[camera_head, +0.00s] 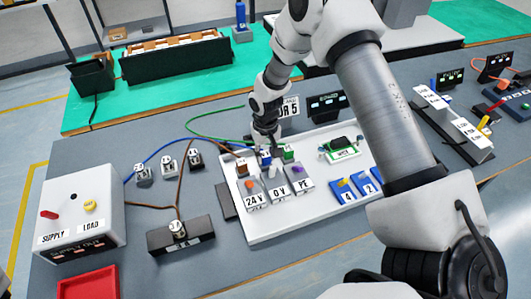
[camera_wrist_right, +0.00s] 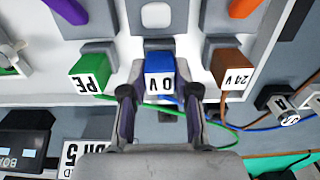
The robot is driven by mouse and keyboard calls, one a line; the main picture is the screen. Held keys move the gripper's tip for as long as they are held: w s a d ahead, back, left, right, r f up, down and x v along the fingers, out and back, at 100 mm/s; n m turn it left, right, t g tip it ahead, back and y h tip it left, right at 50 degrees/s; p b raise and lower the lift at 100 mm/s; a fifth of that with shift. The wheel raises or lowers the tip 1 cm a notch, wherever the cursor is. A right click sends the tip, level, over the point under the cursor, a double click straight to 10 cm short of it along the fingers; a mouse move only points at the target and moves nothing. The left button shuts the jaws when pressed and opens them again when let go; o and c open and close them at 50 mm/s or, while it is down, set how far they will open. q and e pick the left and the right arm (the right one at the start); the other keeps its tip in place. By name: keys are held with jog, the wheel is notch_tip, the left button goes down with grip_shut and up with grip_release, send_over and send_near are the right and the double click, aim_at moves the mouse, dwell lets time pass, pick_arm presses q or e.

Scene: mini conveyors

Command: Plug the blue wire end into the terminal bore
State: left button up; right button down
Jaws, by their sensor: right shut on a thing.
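My right gripper (camera_head: 266,140) is shut on the blue wire end (camera_wrist_right: 159,77), a block marked "0 V". In the right wrist view, the gripper's two fingers (camera_wrist_right: 160,96) flank this block. The block's front lies close against the grey 0 V terminal (camera_wrist_right: 157,44); the bore is hidden, so I cannot tell how deep it sits. In the head view the blue end (camera_head: 264,154) shows just under the fingers, behind the 0 V terminal (camera_head: 277,188). The blue wire (camera_head: 153,158) trails left. My left gripper is not in view.
Beside the blue end are the brown 24 V end (camera_wrist_right: 231,68) and green PE end (camera_wrist_right: 92,70), each at its terminal. A white supply box (camera_head: 82,208), a black relay block (camera_head: 180,236) and a red tray (camera_head: 88,284) stand left.

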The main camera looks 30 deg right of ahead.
aim_at(265, 154)
jog(key=c, duration=0.8)
grip_release()
jog(key=shift+f, duration=0.1)
notch_tip(265, 154, up, 12)
